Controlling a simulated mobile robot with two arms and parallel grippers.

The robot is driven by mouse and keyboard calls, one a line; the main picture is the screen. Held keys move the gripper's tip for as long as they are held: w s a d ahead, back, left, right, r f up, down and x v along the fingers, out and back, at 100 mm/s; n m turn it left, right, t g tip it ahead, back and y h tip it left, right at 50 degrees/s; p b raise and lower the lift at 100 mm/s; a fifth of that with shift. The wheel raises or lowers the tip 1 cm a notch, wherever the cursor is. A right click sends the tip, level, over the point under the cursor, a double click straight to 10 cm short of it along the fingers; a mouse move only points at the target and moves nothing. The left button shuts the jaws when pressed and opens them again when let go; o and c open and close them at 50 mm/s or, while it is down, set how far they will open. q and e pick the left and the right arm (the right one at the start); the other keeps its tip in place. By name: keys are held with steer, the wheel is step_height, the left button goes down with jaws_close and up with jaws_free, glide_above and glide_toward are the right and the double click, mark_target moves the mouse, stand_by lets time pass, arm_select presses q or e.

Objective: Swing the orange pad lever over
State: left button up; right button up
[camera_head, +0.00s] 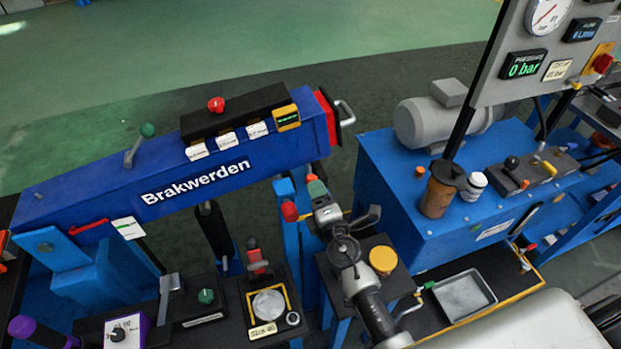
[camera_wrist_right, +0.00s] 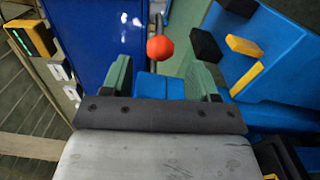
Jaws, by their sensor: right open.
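My right gripper (camera_head: 317,188) has green fingers and stands in front of the right end of the blue beam. In the right wrist view my right gripper (camera_wrist_right: 163,78) is open, fingers apart and empty. An orange-red rounded pad (camera_wrist_right: 160,48) shows between and beyond the fingertips, with no visible contact. In the head view a red-orange knob (camera_head: 289,211) on a blue post sits just left of the gripper and appears to be that pad. The pad's lever arm is mostly hidden. My left gripper is not in view.
The blue "Brakwerden" beam (camera_head: 245,160) lies behind and left of the gripper. A blue bench (camera_head: 400,190) with a grey motor (camera_head: 425,122) and a brown cup (camera_head: 437,197) stands at right. A grey tray (camera_head: 463,295) is below it. Black fixtures crowd the front left.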

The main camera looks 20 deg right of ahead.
mark_target(311, 178)
steer(key=w, duration=0.5)
steer(key=shift+w, duration=0.4)
jaws_close()
